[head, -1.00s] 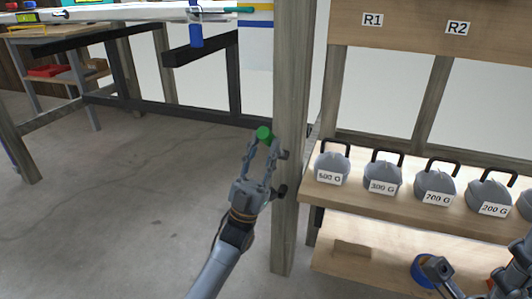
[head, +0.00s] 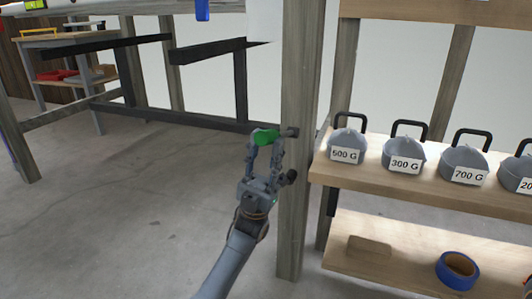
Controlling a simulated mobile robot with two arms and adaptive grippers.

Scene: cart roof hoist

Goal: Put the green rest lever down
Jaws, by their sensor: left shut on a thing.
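The green rest lever (head: 265,137) is at the wooden post, in the middle of the head view. Only its green grip shows clearly, and it lies about level beside a dark grey pivot on the post. My left gripper (head: 264,148) comes up from below and is shut on the green grip, with its fingers hiding part of it.
The wooden post (head: 300,220) stands right beside my left gripper. A shelf (head: 380,180) to the right holds several grey labelled weights, such as the 500 G weight (head: 346,148). A blue tape roll (head: 457,270) lies on the lower shelf. Open floor lies to the left.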

